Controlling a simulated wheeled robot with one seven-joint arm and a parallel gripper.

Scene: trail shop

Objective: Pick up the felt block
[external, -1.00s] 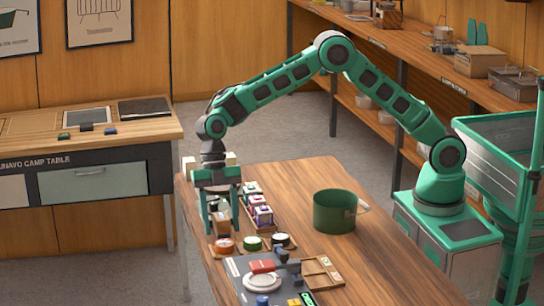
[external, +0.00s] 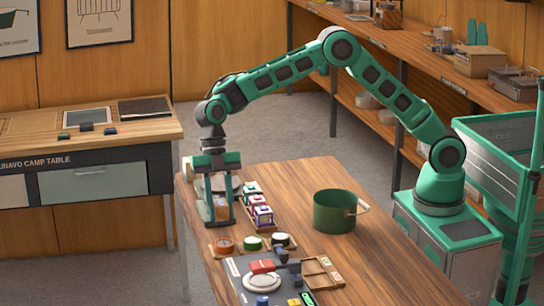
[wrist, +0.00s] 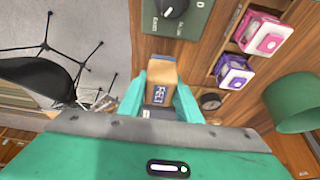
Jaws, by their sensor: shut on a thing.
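The felt block (wrist: 162,85) is a small tan-brown block with a dark blue printed label, seen in the wrist view between my green fingers. My gripper (wrist: 161,74) is shut on it. In the external view my gripper (external: 219,208) points down over the left end of the wooden table, with the brown block (external: 221,213) partly hidden between its fingers. I cannot tell exactly how far its underside is from the tabletop.
A tray with purple and pink-topped boxes (external: 261,214) stands close to the right. A green pot (external: 334,212) stands further right. Small round tins (external: 252,243) and a dark board with a white dish (external: 262,282) are in front. A green box with a black knob (wrist: 174,8) shows near the block.

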